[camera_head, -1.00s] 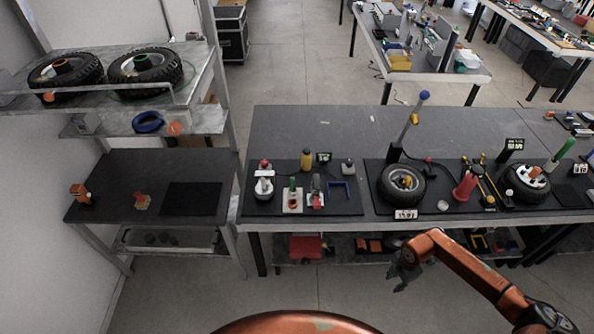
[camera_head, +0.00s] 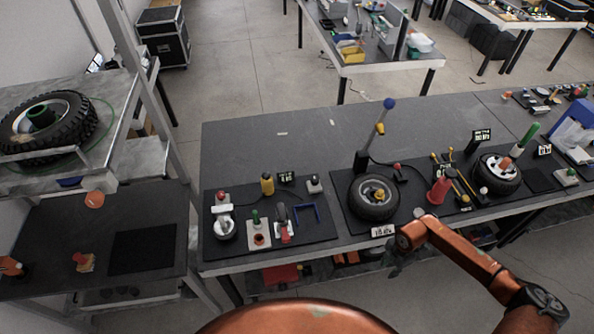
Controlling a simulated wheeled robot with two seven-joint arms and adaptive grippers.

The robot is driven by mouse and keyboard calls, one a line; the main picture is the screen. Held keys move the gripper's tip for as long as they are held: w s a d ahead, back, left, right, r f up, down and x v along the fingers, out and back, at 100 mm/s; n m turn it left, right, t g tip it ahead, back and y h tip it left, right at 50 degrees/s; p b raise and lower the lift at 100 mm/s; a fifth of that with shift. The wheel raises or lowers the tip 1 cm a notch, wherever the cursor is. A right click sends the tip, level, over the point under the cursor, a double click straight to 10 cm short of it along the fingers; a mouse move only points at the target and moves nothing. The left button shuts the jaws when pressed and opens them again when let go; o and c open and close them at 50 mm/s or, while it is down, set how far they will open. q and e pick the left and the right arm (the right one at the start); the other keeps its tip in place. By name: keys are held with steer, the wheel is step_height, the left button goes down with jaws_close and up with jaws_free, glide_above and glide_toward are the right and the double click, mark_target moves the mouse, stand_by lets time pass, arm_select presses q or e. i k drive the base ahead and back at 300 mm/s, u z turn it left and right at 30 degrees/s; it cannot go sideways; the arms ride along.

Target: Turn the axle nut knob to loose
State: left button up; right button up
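A wheel with a black tyre (camera_head: 360,207) lies on the bench mat, with a yellow piece (camera_head: 379,195) at its hub. A second wheel (camera_head: 509,187) lies farther right, with an orange and green handled piece (camera_head: 517,149) at it. I cannot tell which of these hub parts is the axle nut knob, nor its setting. My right gripper (camera_head: 393,270) hangs below the orange arm link, in front of the bench edge and apart from both wheels. It is small and dark, so its fingers do not show clearly. My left gripper is out of view.
The long dark bench (camera_head: 290,140) has a clear back half. A post with a blue top (camera_head: 389,103) stands behind the nearer wheel. A red cone-like piece (camera_head: 439,190) stands between the wheels. A mat with small fixtures (camera_head: 320,232) lies left. A shelf with a tyre (camera_head: 75,125) is far left.

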mark_target(221, 196)
steer(key=u, duration=0.25)
steer(key=i, duration=0.7)
steer(key=u, duration=1.2)
steer(key=i, duration=0.55)
steer(key=u, duration=0.55)
